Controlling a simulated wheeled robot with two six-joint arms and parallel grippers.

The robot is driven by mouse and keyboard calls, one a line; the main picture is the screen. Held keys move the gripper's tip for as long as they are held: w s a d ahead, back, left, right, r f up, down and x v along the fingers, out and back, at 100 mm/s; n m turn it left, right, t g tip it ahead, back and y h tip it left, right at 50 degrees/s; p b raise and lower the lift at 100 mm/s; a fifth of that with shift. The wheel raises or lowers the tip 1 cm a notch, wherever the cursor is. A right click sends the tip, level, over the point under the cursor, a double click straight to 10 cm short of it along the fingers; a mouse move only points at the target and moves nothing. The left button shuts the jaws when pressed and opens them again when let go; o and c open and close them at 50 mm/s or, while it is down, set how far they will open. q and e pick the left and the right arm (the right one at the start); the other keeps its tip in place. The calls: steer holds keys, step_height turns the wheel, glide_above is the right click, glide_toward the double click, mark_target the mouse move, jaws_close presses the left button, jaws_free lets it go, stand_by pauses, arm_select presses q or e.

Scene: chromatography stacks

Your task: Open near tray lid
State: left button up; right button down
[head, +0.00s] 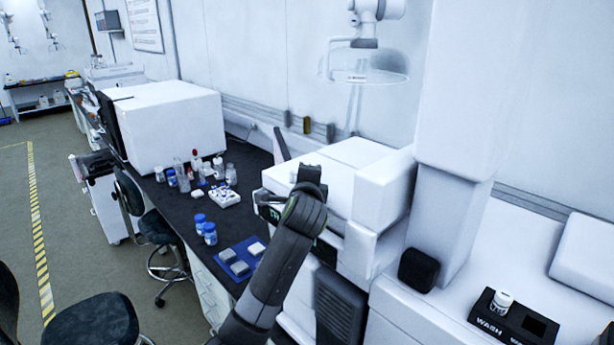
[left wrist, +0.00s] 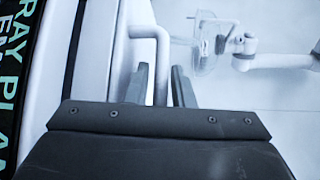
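My left gripper (head: 308,178) is at the front of the white stacked instrument (head: 345,155) in the head view. In the left wrist view its two fingers (left wrist: 162,88) are apart. A white bent bar handle (left wrist: 150,32) runs down between them, with a narrow gap visible on its left side. The handle joins a white panel at the left; whether this is the near tray lid I cannot tell. The wrist hides the handle's lower end. My right gripper is not in view.
A dark sign with green letters (left wrist: 10,70) lies close at the left in the wrist view. A black bench (head: 180,205) holds bottles, a white vial rack (head: 224,197) and a blue mat (head: 235,270) with small blocks. A black WASH block (head: 513,322) stands at the right.

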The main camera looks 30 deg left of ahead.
arm_select(q)
jaws_close()
stand_by(0.3)
